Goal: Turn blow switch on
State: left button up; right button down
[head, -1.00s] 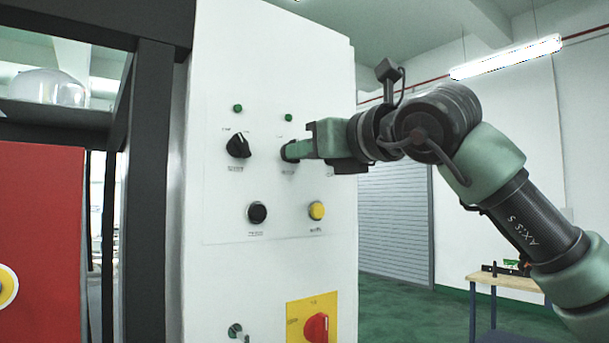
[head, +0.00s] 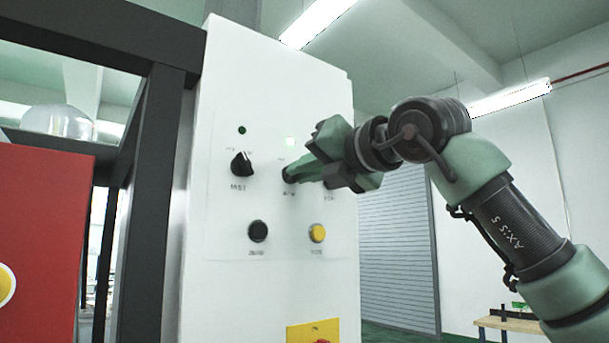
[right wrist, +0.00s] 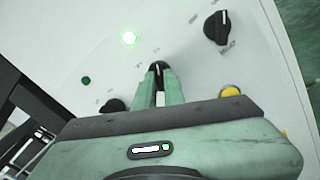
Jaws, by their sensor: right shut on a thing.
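A white control panel (head: 270,90) shows in the head view, with a black rotary switch (head: 241,164) at the left and a second black switch (head: 287,174) at the middle. My right gripper (head: 293,172) comes from the right and is shut on that middle switch, mostly covering it. In the right wrist view the middle switch (right wrist: 158,70) sits between the two green fingertips. The lamp above it (head: 290,142) is lit bright green. The left lamp (head: 242,130) is dark green. Labels are too small to read surely. My left gripper is not in view.
A black button (head: 258,231) and a yellow button (head: 317,233) lie below the switches. Another black switch (right wrist: 217,27) shows in the right wrist view. A dark frame post (head: 160,180) and red panel (head: 40,240) stand left.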

jog(key=shift+r, duration=0.1)
dwell(0.3)
jog(key=c, duration=1.5)
grip_release()
jog(key=b+v, duration=0.3)
jog(key=v, duration=0.5)
jog(key=shift+w, duration=0.15)
